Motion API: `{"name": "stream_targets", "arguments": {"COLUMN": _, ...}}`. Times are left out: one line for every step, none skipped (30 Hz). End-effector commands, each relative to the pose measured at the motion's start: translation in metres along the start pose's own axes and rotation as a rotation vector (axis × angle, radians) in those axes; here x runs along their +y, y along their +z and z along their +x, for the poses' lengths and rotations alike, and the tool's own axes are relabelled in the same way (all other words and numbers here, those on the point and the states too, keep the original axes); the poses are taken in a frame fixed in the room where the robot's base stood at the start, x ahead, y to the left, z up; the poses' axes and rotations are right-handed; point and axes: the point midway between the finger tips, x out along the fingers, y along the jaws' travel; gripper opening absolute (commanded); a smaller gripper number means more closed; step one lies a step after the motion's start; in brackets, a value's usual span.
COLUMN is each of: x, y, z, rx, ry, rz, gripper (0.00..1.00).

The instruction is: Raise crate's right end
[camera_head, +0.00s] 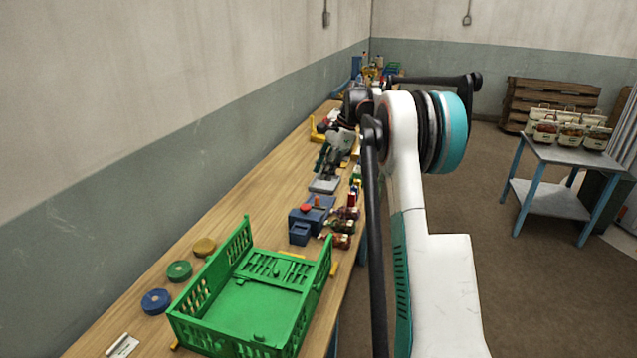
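A green slatted crate (250,312) stands on the near part of the wooden bench. Its two long side walls stand upright. A slatted end panel (270,268) at its far end looks lowered, lying inward over the floor; its exact tilt is hard to judge. The near end shows no tall wall. My arm passes to the right of the crate and reaches over the bench beyond it. My gripper (328,157) seems to be at the dark shapes there, well away from the crate. Its fingers are too small and cluttered to read.
Blue, green and yellow discs (179,271) lie left of the crate by the wall. A blue block device (310,217) and several small bottles (343,228) stand beyond it. A side table (575,155) with small baskets stands at right. The floor between is open.

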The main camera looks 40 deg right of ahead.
Motion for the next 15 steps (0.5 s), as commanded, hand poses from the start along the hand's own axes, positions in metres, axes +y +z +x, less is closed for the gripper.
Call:
{"name": "stream_targets", "arguments": {"x": 0.0, "y": 0.0, "z": -0.01, "rx": 0.0, "ry": 0.0, "rz": 0.001, "gripper": 0.24}}
{"name": "stream_targets", "arguments": {"x": 0.0, "y": 0.0, "z": -0.015, "rx": 0.0, "ry": 0.0, "rz": 0.001, "gripper": 0.24}}
{"name": "stream_targets", "arguments": {"x": 0.0, "y": 0.0, "z": -0.021, "rx": 0.0, "ry": 0.0, "rz": 0.001, "gripper": 0.24}}
{"name": "stream_targets", "arguments": {"x": 0.0, "y": 0.0, "z": -0.025, "rx": 0.0, "ry": 0.0, "rz": 0.001, "gripper": 0.24}}
{"name": "stream_targets", "arguments": {"x": 0.0, "y": 0.0, "z": -0.029, "rx": 0.0, "ry": 0.0, "rz": 0.001, "gripper": 0.24}}
{"name": "stream_targets", "arguments": {"x": 0.0, "y": 0.0, "z": -0.033, "rx": 0.0, "ry": 0.0, "rz": 0.001, "gripper": 0.24}}
{"name": "stream_targets", "arguments": {"x": 0.0, "y": 0.0, "z": -0.036, "rx": 0.0, "ry": 0.0, "rz": 0.001, "gripper": 0.24}}
{"name": "stream_targets", "arguments": {"x": 0.0, "y": 0.0, "z": -0.038, "rx": 0.0, "ry": 0.0, "rz": 0.001, "gripper": 0.24}}
{"name": "stream_targets", "arguments": {"x": 0.0, "y": 0.0, "z": -0.04, "rx": 0.0, "ry": -0.001, "rz": 0.001, "gripper": 0.24}}
{"name": "stream_targets", "arguments": {"x": 0.0, "y": 0.0, "z": -0.041, "rx": 0.0, "ry": -0.001, "rz": 0.001, "gripper": 0.24}}
{"name": "stream_targets", "arguments": {"x": 0.0, "y": 0.0, "z": -0.042, "rx": 0.0, "ry": 0.0, "rz": 0.001, "gripper": 0.24}}
{"name": "stream_targets", "arguments": {"x": 0.0, "y": 0.0, "z": -0.043, "rx": 0.0, "ry": 0.0, "rz": 0.001, "gripper": 0.24}}
{"name": "stream_targets", "arguments": {"x": 0.0, "y": 0.0, "z": -0.044, "rx": 0.0, "ry": 0.0, "rz": 0.0, "gripper": 0.24}}
{"name": "stream_targets", "arguments": {"x": 0.0, "y": 0.0, "z": -0.044, "rx": 0.0, "ry": 0.0, "rz": 0.0, "gripper": 0.24}}
{"name": "stream_targets", "arguments": {"x": 0.0, "y": 0.0, "z": -0.044, "rx": 0.0, "ry": 0.0, "rz": 0.0, "gripper": 0.24}}
